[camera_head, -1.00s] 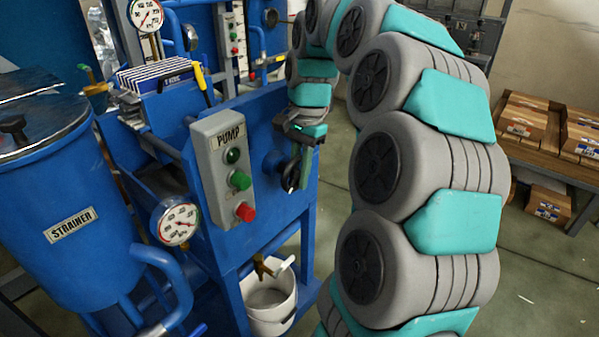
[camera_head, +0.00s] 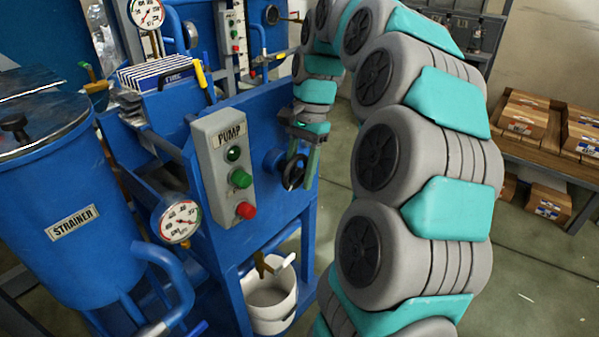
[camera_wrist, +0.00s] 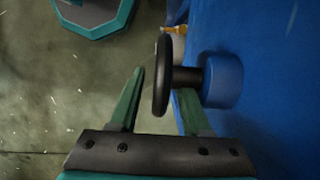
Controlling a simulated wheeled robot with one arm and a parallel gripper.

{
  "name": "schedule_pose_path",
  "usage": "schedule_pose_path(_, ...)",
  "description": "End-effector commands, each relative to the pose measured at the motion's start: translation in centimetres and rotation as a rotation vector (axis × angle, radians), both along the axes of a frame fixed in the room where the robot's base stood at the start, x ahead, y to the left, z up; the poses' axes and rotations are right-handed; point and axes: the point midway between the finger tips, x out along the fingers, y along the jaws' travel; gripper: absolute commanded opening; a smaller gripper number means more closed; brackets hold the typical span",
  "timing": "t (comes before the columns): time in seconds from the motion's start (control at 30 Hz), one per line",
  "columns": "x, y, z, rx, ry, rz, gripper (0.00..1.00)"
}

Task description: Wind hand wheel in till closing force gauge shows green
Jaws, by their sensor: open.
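The black hand wheel (camera_head: 294,171) is on a short shaft from a round blue boss on the press's blue end panel. The wrist view shows the wheel (camera_wrist: 162,75) nearly edge-on. My gripper (camera_head: 304,165) is open and points down at the wheel. In the wrist view its green fingers (camera_wrist: 160,84) lie either side of the rim, the right one on the panel side. A gap shows at the left finger; contact on the right is unclear. One dial gauge (camera_head: 180,222) is beside the strainer, another (camera_head: 146,13) at top left. I cannot tell which shows closing force.
The grey pump box (camera_head: 222,168) with green and red buttons is just left of the wheel. A white bucket (camera_head: 270,303) stands below under a brass tap (camera_head: 264,266). The blue strainer (camera_head: 68,215) is at left. Boxes (camera_head: 525,118) lie on a shelf at right.

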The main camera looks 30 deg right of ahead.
Motion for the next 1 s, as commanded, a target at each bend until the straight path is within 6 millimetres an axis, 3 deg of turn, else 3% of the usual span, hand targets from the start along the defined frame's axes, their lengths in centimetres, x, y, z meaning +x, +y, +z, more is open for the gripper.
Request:
schedule_pose_path(0.27,0.2,-0.4,1.5,-0.001,0.000,-0.001,0.47)
schedule_pose_path(0.7,0.6,-1.7,7.1,-0.001,-0.002,-0.002,0.47)
schedule_pose_path(1.0,0.7,-1.8,7.5,0.001,-0.002,0.000,0.47)
